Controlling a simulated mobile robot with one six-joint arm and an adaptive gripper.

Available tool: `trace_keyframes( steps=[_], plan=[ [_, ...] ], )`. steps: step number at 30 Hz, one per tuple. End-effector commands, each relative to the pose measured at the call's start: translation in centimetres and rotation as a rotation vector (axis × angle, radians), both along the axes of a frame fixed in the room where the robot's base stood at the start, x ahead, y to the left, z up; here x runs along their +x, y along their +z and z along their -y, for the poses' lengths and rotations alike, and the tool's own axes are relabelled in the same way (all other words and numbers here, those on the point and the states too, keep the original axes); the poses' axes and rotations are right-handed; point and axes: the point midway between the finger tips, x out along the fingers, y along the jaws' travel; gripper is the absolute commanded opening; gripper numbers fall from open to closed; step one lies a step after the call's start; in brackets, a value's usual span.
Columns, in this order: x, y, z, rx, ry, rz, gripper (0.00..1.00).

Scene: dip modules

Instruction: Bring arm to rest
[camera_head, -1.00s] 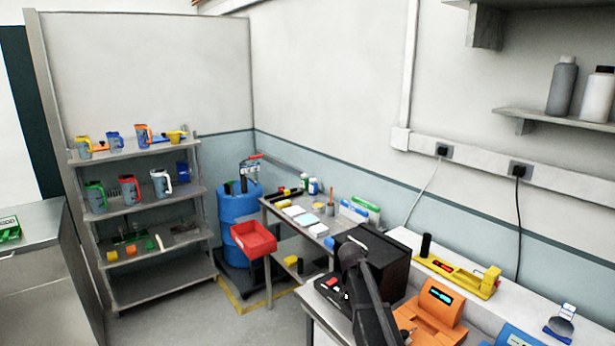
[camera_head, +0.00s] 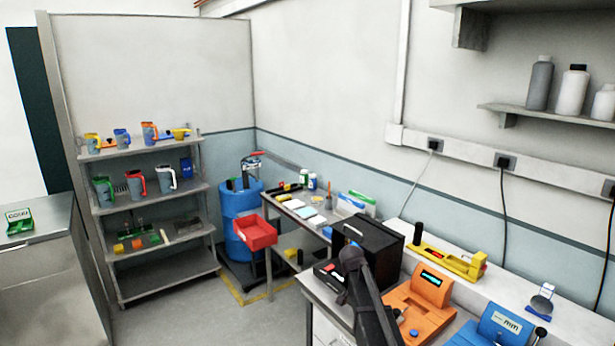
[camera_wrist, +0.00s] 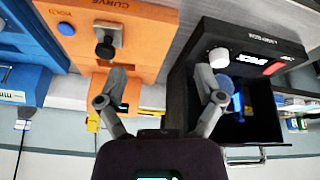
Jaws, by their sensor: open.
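My gripper (camera_wrist: 161,75) shows in the wrist view with its two grey fingers spread apart and nothing between them. It is over the bench with the devices, between the orange device (camera_wrist: 150,45) and the black box (camera_wrist: 200,45). The blue device (camera_wrist: 28,35) is at the left of that view. In the head view my dark arm rises from the bottom edge in front of the black box (camera_head: 375,243); the gripper itself is not clear there.
The bench also holds the orange device (camera_head: 418,306), a yellow device (camera_head: 450,259) and a blue device (camera_head: 497,328). A red bin (camera_head: 256,233) stands by a blue drum (camera_head: 238,203). A shelf rack (camera_head: 168,283) with jugs is at left. Open floor lies in front of it.

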Motion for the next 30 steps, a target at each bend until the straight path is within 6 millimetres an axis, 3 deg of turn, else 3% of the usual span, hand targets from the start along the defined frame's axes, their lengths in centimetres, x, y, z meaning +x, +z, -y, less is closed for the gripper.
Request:
trace_keyframes(
  steps=[8,14,17,24,30],
  plan=[
    [-4.4,-2.1,0.1,0.019,0.084,-0.060,0.86],
    [-9.1,-4.1,0.2,0.042,0.184,-0.125,0.86],
    [-12.3,-5.5,0.1,0.062,0.253,-0.165,0.86],
    [-22.6,-9.5,-0.3,0.139,0.499,-0.279,0.86],
    [-27.0,-10.8,-0.7,0.184,0.635,-0.322,0.86]
  ],
)
